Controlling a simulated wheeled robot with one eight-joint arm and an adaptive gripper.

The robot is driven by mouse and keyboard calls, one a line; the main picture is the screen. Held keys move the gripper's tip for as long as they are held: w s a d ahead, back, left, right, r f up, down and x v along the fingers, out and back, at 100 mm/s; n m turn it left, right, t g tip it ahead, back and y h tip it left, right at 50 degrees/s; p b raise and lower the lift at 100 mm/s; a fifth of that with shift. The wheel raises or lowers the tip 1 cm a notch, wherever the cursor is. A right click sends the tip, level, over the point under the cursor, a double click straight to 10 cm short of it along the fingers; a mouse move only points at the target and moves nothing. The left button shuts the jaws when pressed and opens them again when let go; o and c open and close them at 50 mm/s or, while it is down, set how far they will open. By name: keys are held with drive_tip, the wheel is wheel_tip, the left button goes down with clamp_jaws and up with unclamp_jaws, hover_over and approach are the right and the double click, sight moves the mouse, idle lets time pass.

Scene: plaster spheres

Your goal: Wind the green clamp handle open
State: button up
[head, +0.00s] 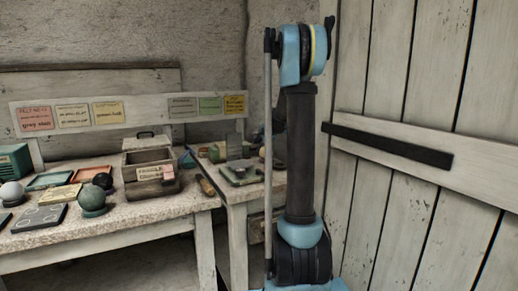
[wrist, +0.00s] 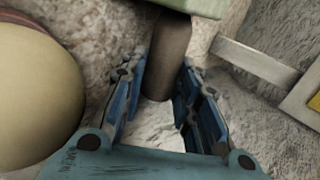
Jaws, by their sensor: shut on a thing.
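In the wrist view, my gripper (wrist: 161,78) has its two blue fingers on either side of a brownish-grey round bar, the clamp handle (wrist: 166,50). It is shut on the bar. The bar's upper end meets a pale green block (wrist: 195,8), apparently part of the green clamp, cut off by the top edge. In the head view, a greenish device with a flat base (head: 240,173) sits on the right bench; I cannot tell if it is the same clamp. My arm's column hides what is behind it, and my gripper is not clear there.
A large yellowish round thing (wrist: 35,95) is close on the left in the wrist view. In the head view, the left bench (head: 130,212) holds a box (head: 150,165), a dark green sphere (head: 93,198) and trays. A plank door (head: 430,100) stands at right.

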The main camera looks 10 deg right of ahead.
idle(0.4)
drive_tip(key=o, duration=1.1)
drive_tip(key=shift+c, duration=0.2)
